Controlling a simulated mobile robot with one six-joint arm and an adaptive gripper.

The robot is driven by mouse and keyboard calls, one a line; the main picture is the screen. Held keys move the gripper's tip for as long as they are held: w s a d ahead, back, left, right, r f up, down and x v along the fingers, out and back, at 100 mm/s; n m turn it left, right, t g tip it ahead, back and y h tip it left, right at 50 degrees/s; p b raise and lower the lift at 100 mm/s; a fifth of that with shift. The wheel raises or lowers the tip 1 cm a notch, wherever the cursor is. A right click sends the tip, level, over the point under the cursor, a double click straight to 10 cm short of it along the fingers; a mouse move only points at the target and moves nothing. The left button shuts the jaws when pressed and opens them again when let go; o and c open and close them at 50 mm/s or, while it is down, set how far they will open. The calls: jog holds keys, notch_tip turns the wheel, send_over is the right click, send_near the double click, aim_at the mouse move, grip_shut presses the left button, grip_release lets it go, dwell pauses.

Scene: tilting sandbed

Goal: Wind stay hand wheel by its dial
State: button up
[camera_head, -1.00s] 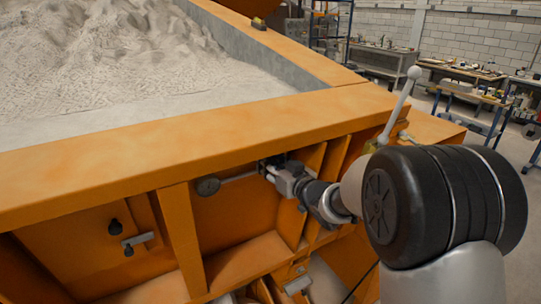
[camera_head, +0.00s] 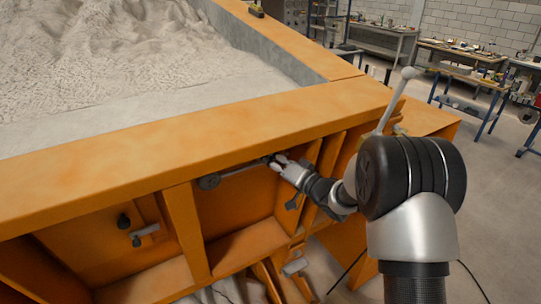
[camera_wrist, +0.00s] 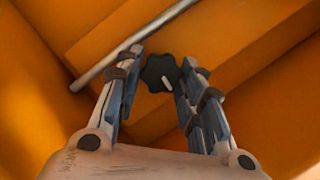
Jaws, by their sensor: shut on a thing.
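The hand wheel is a dark, lobed knob (camera_wrist: 158,74) with a pale mark on its face, between my fingers in the wrist view. My gripper (camera_wrist: 160,58) is shut on it, with one finger on each side. In the head view my gripper (camera_head: 279,161) reaches under the orange rim, and its fingers and arm hide most of the wheel. A thin grey stay rod (camera_wrist: 130,45) runs diagonally past the wheel.
The orange sandbed rim (camera_head: 180,140) overhangs the work spot, with orange ribs (camera_head: 186,228) close by on both sides. A grey lever with a ball end (camera_head: 396,105) stands behind my arm. A small grey handle (camera_head: 146,231) is at lower left. Open floor lies right.

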jog(key=shift+m, duration=0.3)
jog(key=o, duration=1.1)
jog(key=shift+c, duration=0.2)
jog(key=v, duration=1.2)
jog(key=shift+f, duration=0.1)
